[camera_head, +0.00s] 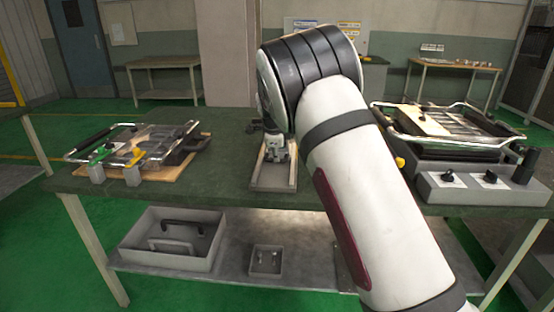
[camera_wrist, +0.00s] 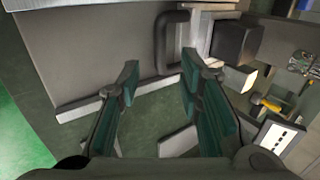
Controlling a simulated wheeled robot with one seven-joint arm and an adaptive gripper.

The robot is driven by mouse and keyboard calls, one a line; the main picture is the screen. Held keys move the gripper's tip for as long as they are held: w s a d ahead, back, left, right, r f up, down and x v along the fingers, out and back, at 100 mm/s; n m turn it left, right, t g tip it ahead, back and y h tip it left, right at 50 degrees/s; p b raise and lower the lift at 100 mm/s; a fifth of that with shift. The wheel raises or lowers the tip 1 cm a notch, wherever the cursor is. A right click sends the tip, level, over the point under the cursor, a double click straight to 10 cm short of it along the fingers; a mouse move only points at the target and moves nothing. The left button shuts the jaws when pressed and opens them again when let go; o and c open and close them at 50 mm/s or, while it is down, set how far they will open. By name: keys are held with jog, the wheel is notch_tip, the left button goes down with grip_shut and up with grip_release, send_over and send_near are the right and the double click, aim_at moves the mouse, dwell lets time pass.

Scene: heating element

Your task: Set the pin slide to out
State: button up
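I cannot single out the pin slide with certainty. In the head view a small grey mechanism (camera_head: 277,148) stands on a narrow tray-like fixture (camera_head: 273,184) at the middle of the green table, partly hidden by my arm. In the wrist view my gripper (camera_wrist: 165,88) is open, with two teal-padded fingers apart and nothing held between them. Green tabletop and a grey edge show between the fingers. A dark bar handle (camera_wrist: 160,45) on a grey panel (camera_wrist: 95,45) lies beyond the fingertips. A black block (camera_wrist: 236,42) is right of the right finger.
A framed panel (camera_head: 150,142) with green and yellow clamps lies at the left of the table (camera_head: 225,150). A grey control box (camera_head: 480,186) with black knobs stands right. In the wrist view, a white dotted plate (camera_wrist: 278,134) and yellow part (camera_wrist: 266,103) lie right.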

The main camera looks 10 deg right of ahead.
jog(key=x, duration=0.5)
jog(key=shift+r, duration=0.1)
grip_shut()
